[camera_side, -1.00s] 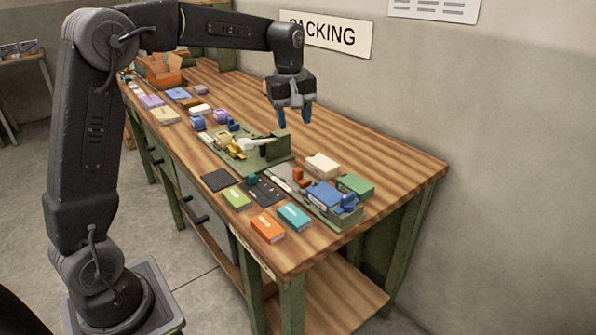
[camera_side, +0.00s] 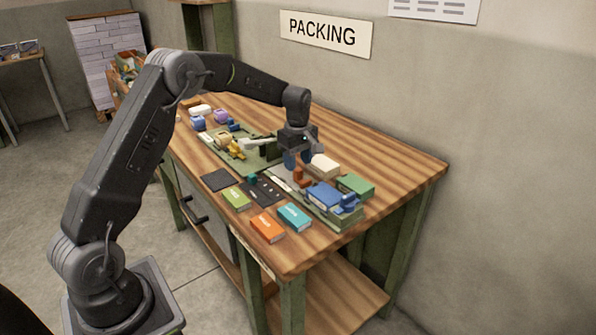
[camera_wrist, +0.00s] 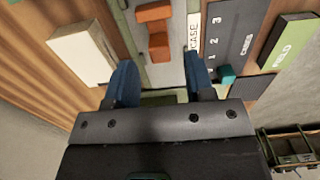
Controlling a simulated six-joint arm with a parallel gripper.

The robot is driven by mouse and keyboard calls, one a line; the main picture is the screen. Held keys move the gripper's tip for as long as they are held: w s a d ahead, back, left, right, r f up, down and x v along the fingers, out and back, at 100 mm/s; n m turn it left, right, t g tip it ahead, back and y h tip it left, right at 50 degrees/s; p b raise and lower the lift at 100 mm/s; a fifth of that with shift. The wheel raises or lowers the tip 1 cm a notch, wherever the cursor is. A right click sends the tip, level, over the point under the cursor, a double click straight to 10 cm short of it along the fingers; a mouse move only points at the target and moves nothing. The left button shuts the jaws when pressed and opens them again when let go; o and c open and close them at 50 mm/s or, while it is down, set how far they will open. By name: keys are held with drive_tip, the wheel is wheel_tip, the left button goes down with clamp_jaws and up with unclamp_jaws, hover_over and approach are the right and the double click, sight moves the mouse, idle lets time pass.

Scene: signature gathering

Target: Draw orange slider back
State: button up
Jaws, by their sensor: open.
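The orange slider (camera_wrist: 156,30) is a small stepped block on a pale grey track, and it shows in the side view too (camera_side: 301,177). My gripper (camera_wrist: 162,84) is open, its two blue fingers apart, and the slider lies ahead of the gap between them in the wrist view. In the side view my gripper (camera_side: 297,160) is low over the green fixture, behind the slider. The fingers look apart from the slider. Their exact height above the track cannot be told.
A cream block (camera_wrist: 80,55) lies close beside the left finger. A dark numbered panel (camera_wrist: 226,40) and a small teal piece (camera_wrist: 226,75) are on the right. Blue (camera_side: 323,195) and green (camera_side: 355,186) boxes stand at the fixture's near end. The table's right side is clear.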

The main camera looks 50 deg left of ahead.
sight(298, 169)
drive_tip(key=shift+f, duration=1.85)
drive_tip(key=shift+c, duration=0.4)
clamp_jaws()
